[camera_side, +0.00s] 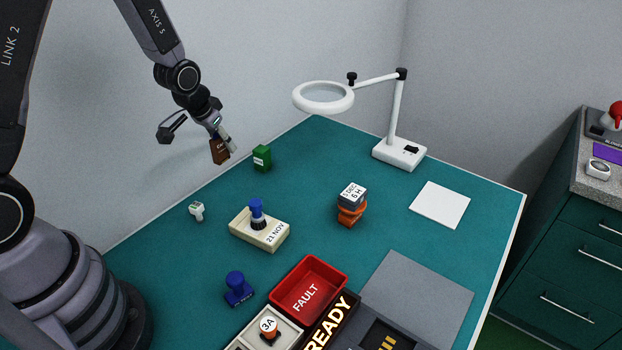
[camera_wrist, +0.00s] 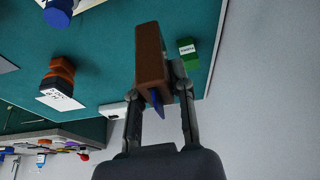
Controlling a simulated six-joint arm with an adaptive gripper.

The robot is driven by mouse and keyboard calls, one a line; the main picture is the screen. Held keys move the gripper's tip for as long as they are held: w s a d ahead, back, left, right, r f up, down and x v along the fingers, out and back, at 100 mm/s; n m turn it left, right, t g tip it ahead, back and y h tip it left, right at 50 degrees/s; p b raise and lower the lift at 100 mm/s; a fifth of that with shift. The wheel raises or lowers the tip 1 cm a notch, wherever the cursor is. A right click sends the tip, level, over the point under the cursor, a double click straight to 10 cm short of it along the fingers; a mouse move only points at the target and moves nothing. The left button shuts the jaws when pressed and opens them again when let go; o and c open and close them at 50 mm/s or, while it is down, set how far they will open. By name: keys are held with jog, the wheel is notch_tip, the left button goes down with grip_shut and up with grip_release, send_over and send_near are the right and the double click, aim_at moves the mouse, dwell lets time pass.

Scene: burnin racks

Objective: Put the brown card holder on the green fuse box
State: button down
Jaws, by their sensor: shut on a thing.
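My gripper (camera_side: 226,143) is shut on the brown card holder (camera_side: 218,151) and holds it in the air above the back left part of the table. In the wrist view the brown card holder (camera_wrist: 149,58) sits between the fingers of my gripper (camera_wrist: 168,78), with a blue pointed thing beside its lower end. The green fuse box (camera_side: 262,158) stands on the table just right of the held holder in the side view. The green fuse box also shows in the wrist view (camera_wrist: 189,54), right of the holder and apart from it.
On the teal table (camera_side: 310,180) are a small white piece (camera_side: 197,210), a beige block with a blue-handled stamp (camera_side: 258,230), an orange stand with a date block (camera_side: 351,205) and a blue stamp (camera_side: 238,289). A magnifier lamp (camera_side: 398,150) stands at the back. The wall rises close behind the fuse box.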

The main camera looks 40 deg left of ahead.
jog(key=d+r, duration=0.2)
jog(key=d, duration=0.1)
jog(key=m, duration=0.1)
send_over(264, 147)
notch_tip(264, 147, down, 7)
jog(key=shift+r, duration=0.15)
jog(key=shift+w+f, duration=0.2)
jog(key=shift+f, duration=1.6)
jog(key=shift+f, duration=0.15)
jog(key=c, duration=1)
grip_release()
